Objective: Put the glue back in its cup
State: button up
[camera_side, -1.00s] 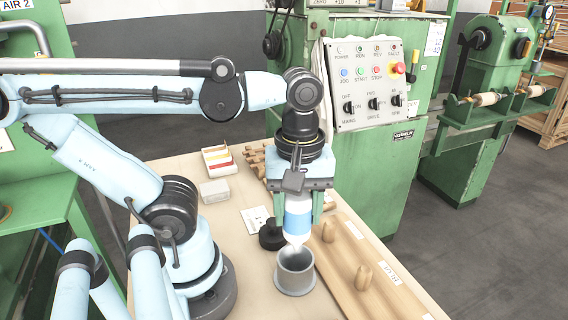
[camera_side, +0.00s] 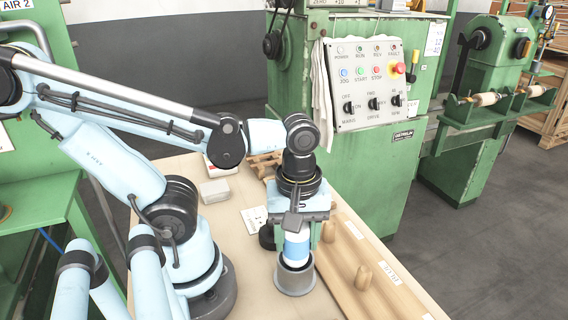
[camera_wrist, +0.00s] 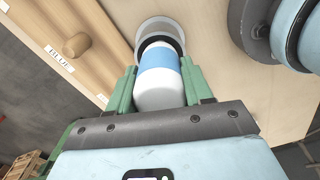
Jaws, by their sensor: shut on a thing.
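The glue is a white bottle with a blue band (camera_side: 297,246).
A wooden board with pegs (camera_side: 357,272) lies right of the cup. A small light box (camera_side: 215,191) and a card (camera_side: 254,217) lie behind on the table. A black round object (camera_side: 267,236) stands close behind my gripper, partly hidden. Green machines stand behind the table.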

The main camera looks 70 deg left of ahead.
dwell(0.3)
jog(key=o, duration=1.2)
jog(key=shift+r, duration=0.1)
notch_tip(320, 180, up, 12)
jog(key=shift+f, duration=0.1)
dwell(0.5)
